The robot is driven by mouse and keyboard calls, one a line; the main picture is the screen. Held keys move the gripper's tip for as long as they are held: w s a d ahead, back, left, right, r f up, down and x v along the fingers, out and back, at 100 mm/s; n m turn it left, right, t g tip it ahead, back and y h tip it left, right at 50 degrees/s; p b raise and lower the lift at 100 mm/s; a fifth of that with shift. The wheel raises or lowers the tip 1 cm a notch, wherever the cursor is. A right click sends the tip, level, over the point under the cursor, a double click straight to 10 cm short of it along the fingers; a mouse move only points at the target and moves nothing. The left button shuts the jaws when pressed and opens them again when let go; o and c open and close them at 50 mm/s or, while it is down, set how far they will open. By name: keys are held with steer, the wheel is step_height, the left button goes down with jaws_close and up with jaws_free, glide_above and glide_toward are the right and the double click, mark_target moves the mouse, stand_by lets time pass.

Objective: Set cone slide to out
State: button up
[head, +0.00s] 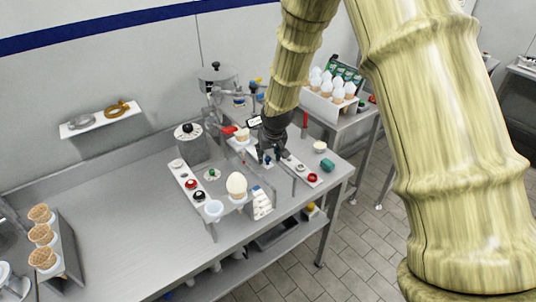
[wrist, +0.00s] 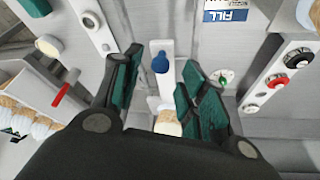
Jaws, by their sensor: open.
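A narrow white strip with a blue knob (wrist: 160,62) shows in the wrist view, probably the cone slide; I cannot read its setting. The knob lies in the gap between the fingers of my gripper (wrist: 163,66), with no clear contact. My gripper (head: 272,155) is open and empty, pointing down low over the right part of the steel bench (head: 130,215). In the head view the fingers partly cover the strip. A cone with a pale top (head: 242,134) stands just left of the gripper, and a pale top (wrist: 168,124) shows beyond the fingers in the wrist view.
A panel with red and black knobs (head: 192,185) and a large pale egg-shaped top (head: 237,184) are left of the gripper. Waffle cones (head: 42,236) stand far left; the bench middle is clear.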

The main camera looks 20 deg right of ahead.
steer(key=shift+p+x, duration=0.3)
steer(key=shift+x, duration=0.9)
jaws_close()
